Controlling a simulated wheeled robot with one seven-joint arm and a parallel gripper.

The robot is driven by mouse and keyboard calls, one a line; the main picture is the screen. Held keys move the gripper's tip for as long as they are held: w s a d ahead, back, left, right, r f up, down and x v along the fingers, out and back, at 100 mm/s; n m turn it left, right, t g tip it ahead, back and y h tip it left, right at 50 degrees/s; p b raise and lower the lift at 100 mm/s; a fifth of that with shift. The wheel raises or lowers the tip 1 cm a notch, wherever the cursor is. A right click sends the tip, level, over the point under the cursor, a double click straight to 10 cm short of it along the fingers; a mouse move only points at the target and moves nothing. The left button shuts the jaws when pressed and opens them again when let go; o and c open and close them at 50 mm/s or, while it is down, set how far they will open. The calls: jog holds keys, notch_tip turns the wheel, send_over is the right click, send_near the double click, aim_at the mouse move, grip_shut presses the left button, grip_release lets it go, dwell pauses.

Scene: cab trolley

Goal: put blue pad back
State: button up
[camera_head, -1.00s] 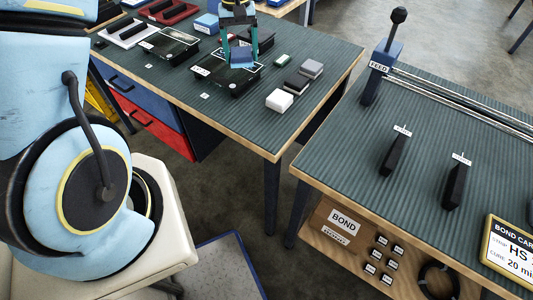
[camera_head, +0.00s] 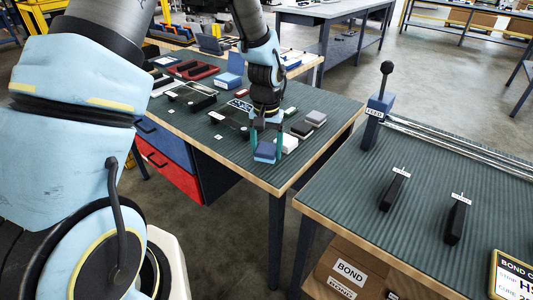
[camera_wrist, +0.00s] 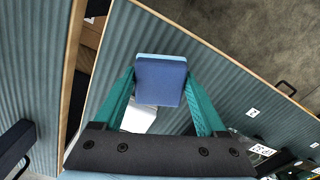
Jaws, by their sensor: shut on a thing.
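My gripper (camera_head: 266,146) is shut on the blue pad (camera_head: 264,153), over the front edge area of the left table. In the wrist view the blue pad (camera_wrist: 161,82) sits between the two teal fingers, its broad face toward the camera. How high it is above the table is hard to tell. A white block (camera_head: 287,143) lies just right of the gripper, partly hidden by a finger. A black block (camera_head: 301,130) and a grey block (camera_head: 315,117) stand in a row behind it.
A dark framed plate (camera_head: 232,113) lies behind the gripper. A blue box (camera_head: 229,80) and a red tray (camera_head: 195,70) are farther back. The right table (camera_head: 350,180) holds a feed post (camera_head: 378,115) and two black bars; a gap separates the tables.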

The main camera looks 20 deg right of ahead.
aim_at(267, 149)
jog(key=shift+f, duration=1.15)
jog(key=shift+f, duration=0.1)
jog(key=o, duration=1.4)
jog(key=shift+w, duration=0.1)
notch_tip(267, 149, up, 12)
jog(key=shift+r+b, duration=0.1)
jog(key=shift+b, duration=0.7)
jog(key=s+a+r+n, duration=0.1)
jog(key=s+a+n, duration=0.1)
jog(key=a, duration=1.3)
jog(key=s+a+r+n+t, duration=0.1)
jog(key=a+n, duration=0.3)
jog(key=a, duration=1.1)
jog(key=shift+s+n+t, duration=0.3)
jog(key=shift+s, duration=0.05)
